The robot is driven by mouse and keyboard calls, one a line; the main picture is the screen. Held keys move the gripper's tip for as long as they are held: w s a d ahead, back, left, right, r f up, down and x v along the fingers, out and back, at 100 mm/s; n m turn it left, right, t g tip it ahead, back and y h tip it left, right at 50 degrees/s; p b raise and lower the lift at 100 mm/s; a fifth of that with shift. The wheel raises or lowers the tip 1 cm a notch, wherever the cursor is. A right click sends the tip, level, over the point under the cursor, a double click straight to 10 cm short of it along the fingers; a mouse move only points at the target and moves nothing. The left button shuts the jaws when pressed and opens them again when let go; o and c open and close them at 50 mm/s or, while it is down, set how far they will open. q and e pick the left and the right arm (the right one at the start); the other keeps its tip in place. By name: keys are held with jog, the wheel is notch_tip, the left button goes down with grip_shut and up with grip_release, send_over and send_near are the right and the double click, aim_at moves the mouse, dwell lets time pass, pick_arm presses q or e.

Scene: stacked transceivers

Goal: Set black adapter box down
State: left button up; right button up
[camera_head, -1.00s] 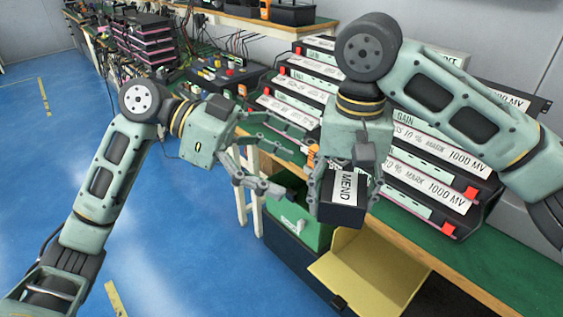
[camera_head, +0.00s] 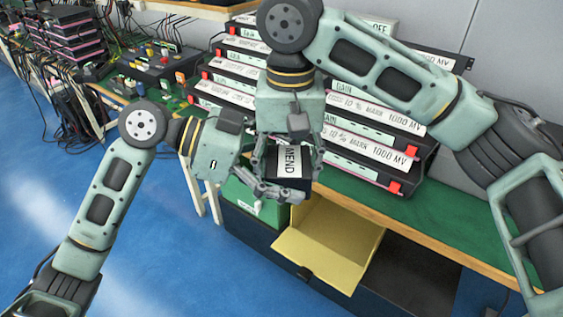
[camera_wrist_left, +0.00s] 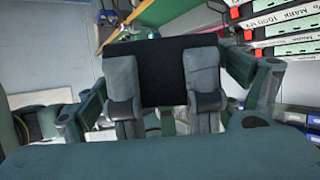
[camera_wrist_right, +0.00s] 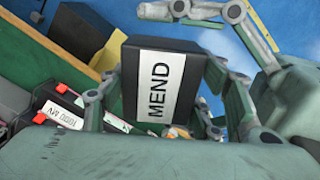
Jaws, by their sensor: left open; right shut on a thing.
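The black adapter box (camera_head: 293,163), with a white label reading "MEND", is held in my right gripper (camera_head: 288,152) above the floor side of the bench edge. In the right wrist view the box (camera_wrist_right: 160,85) sits between the fingers, label facing the camera. My left gripper (camera_wrist_left: 162,80) is open. Its fingers are close against the box's dark blank face (camera_wrist_left: 160,60) in the left wrist view; I cannot tell whether they touch it. In the head view its upper finger is hidden behind my right gripper and the box.
A green bench (camera_head: 390,205) holds stacked labelled transceivers (camera_head: 375,150) behind my grippers. Below are a green bin (camera_head: 250,205) and an open yellow box (camera_head: 325,245). Blue floor (camera_head: 180,270) is clear at front left. Cables and equipment (camera_head: 75,45) crowd the back left.

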pick_arm(q)
jog(key=shift+s, duration=0.1)
jog(key=c, duration=1.3)
jog(key=shift+c, duration=0.4)
pick_arm(e)
jog(key=o, duration=1.2)
pick_arm(q)
jog(key=shift+s+d, duration=0.1)
pick_arm(e)
jog(key=o, duration=0.3)
